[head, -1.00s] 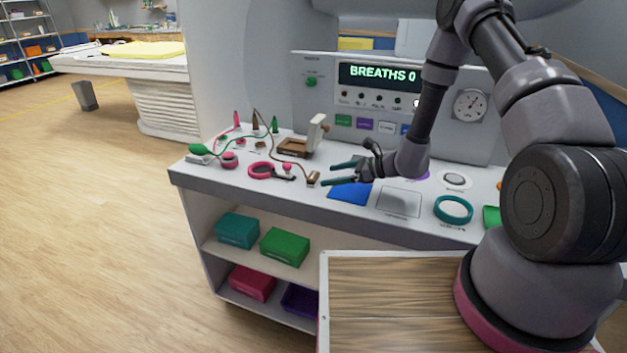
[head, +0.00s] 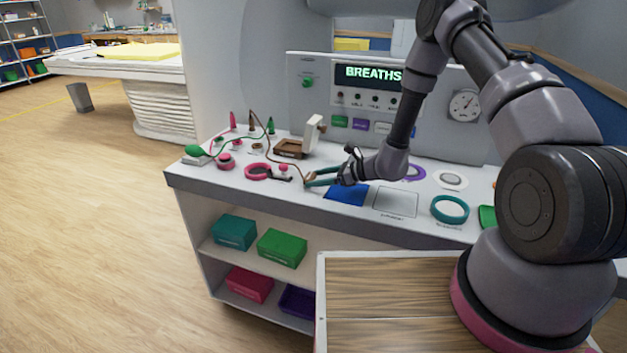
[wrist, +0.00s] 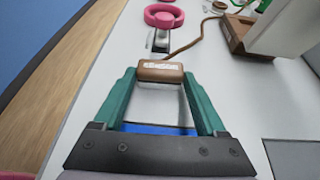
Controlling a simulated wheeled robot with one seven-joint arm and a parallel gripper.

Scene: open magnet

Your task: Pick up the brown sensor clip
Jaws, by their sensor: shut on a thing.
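The brown sensor clip (wrist: 160,71) is a small block with a pale label and a brown cable running from its top end. My gripper (wrist: 158,84) has its two teal fingers on either side of the clip, shut on it near the fingertips. In the head view, my gripper (head: 308,180) reaches in from the right at the front part of the counter. There the clip is mostly hidden by the fingers. I cannot tell whether the clip still touches the counter.
The white counter (head: 235,178) holds a pink ring (head: 257,171) left of my gripper, a brown tray (head: 290,149) behind it, a blue pad (head: 347,195) to the right and a teal ring (head: 450,209) further right. The brown cable runs back to the brown plug at the rear left.

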